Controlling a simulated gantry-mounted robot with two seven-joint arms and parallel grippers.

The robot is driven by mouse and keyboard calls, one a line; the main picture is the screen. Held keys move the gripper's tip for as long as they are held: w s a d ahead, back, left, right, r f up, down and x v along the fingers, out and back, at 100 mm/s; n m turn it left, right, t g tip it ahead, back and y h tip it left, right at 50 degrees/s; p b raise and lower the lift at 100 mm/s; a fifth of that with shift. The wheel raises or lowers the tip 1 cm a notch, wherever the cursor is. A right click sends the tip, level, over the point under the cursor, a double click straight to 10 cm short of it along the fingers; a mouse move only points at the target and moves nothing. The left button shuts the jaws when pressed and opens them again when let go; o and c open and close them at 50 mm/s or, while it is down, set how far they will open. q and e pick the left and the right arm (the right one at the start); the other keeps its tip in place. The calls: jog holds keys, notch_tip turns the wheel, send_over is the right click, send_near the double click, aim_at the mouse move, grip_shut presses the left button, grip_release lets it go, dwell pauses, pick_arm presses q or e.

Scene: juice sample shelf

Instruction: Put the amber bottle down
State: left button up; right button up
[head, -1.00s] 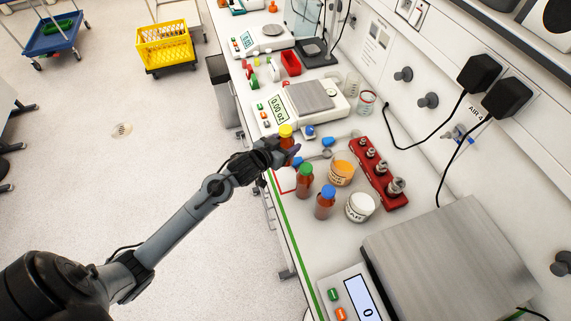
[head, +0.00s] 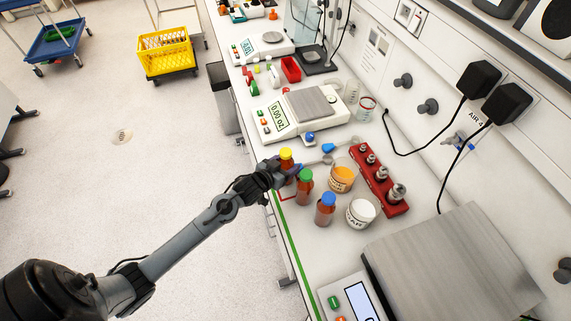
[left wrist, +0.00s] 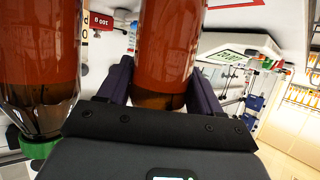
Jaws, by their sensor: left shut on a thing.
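My left gripper (head: 279,173) is shut on an amber bottle with a yellow cap (head: 286,155), near the front edge of the bench. In the left wrist view the held bottle (left wrist: 168,45) stands between the dark fingers of the gripper (left wrist: 162,88). It looks upright beside the green-capped amber bottle (head: 304,190), over or at a red-outlined square (head: 284,199) on the bench. The gripper hides its lower part in the head view, so I cannot tell whether its base touches the bench. My right gripper is not in view.
The green-capped bottle also shows close by in the left wrist view (left wrist: 38,60). A blue-capped bottle (head: 325,212), an orange-filled jar (head: 341,180), a white jar (head: 360,215) and a red weight block (head: 378,184) stand nearby. A balance (head: 308,108) is behind.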

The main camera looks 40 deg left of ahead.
pick_arm(q)
jog(key=shift+f, duration=0.15)
jog(key=o, duration=1.4)
jog(key=shift+c, duration=0.2)
